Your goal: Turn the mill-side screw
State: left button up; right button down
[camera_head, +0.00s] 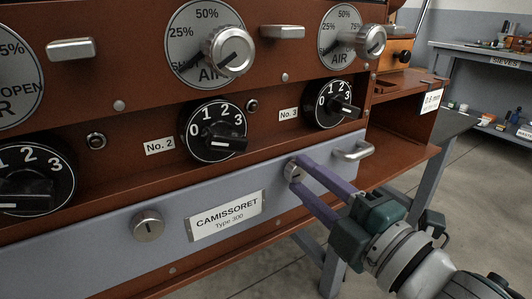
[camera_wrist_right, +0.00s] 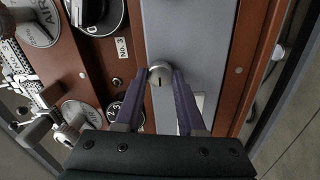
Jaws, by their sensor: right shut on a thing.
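The mill-side screw (camera_head: 293,170) is a round silver knob at the right part of the grey-blue front panel (camera_head: 110,252). My right gripper (camera_head: 298,168), with purple fingers, reaches it from the lower right and is shut on it. In the right wrist view the screw (camera_wrist_right: 160,72) sits between the two fingertips (camera_wrist_right: 161,78). A dark slot shows on its face, running roughly up and down in that picture. The fingers partly hide the screw in the head view. A second, similar screw (camera_head: 148,226) with a slot is at the panel's left. My left gripper is not in view.
Black dials (camera_head: 213,131) and (camera_head: 331,103) and air knobs (camera_head: 228,50) sit above. A wooden mill-like box (camera_head: 397,53) stands at the right.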

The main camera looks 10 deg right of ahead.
jog(key=m+p, duration=0.1)
jog(key=m, duration=0.4)
jog(key=m+p, duration=0.1)
jog(key=m, duration=0.3)
jog(key=shift+r+m+h+p, duration=0.1)
jog(key=shift+m+h+p, duration=0.2)
jog(key=shift+h, duration=0.1)
jog(key=m+p, duration=0.1)
jog(key=m, duration=0.4)
jog(key=shift+a+m+p, duration=0.1)
jog(key=shift+m+p, duration=0.25)
jog(key=shift+m, duration=1.65)
jog(key=c, duration=0.5)
grip_release()
jog(key=shift+s, duration=0.15)
